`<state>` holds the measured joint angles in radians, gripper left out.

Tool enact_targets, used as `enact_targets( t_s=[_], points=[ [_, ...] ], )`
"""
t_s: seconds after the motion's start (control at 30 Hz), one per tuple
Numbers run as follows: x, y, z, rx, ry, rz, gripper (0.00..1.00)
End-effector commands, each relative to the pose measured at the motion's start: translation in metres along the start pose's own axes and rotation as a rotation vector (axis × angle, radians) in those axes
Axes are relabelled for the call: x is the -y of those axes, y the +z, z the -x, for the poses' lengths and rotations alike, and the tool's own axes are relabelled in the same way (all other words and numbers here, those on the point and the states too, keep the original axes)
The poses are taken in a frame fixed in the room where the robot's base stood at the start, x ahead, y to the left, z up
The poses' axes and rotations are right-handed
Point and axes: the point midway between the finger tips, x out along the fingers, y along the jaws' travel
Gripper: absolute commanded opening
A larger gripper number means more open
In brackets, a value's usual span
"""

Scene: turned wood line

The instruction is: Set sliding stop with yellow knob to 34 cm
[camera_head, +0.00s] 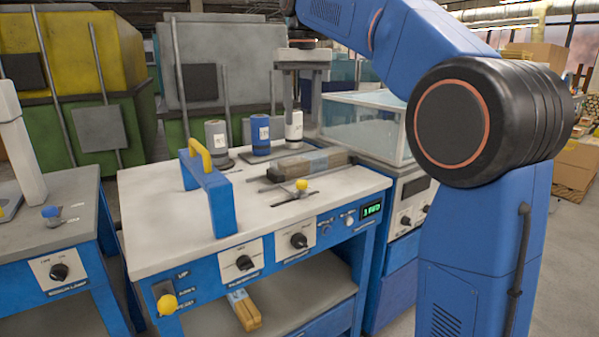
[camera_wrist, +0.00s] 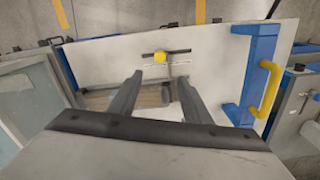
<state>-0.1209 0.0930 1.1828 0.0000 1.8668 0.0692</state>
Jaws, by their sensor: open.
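The sliding stop's yellow knob (camera_head: 301,184) stands on a dark slide on the pale bench top, in front of a wooden block. In the wrist view the yellow knob (camera_wrist: 160,56) sits on a dark bar, with a pale strip beside it whose marks are too small to read. My gripper (camera_head: 300,112) is above the back of the bench, pointing down. In the wrist view my gripper (camera_wrist: 160,79) is open and empty, its fingers spread apart. The knob appears beyond the fingertips, not between them.
A blue frame with a yellow handle (camera_head: 200,155) stands upright left of the stop. A wooden block (camera_head: 310,163) lies behind it, with several cylinders, including a blue one (camera_head: 260,136), at the back. Dials and a yellow-knobbed lever (camera_head: 167,304) are on the front. The front bench top is clear.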

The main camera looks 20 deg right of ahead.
Motion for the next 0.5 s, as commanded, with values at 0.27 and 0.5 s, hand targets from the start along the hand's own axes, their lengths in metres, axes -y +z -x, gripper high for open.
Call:
enact_targets(
  t_s=[0.27,0.5],
  points=[
    [0.000,0.001,-0.030,0.002,0.000,0.000,0.44],
    [0.000,0.001,-0.073,0.002,0.000,0.000,0.44]
  ],
)
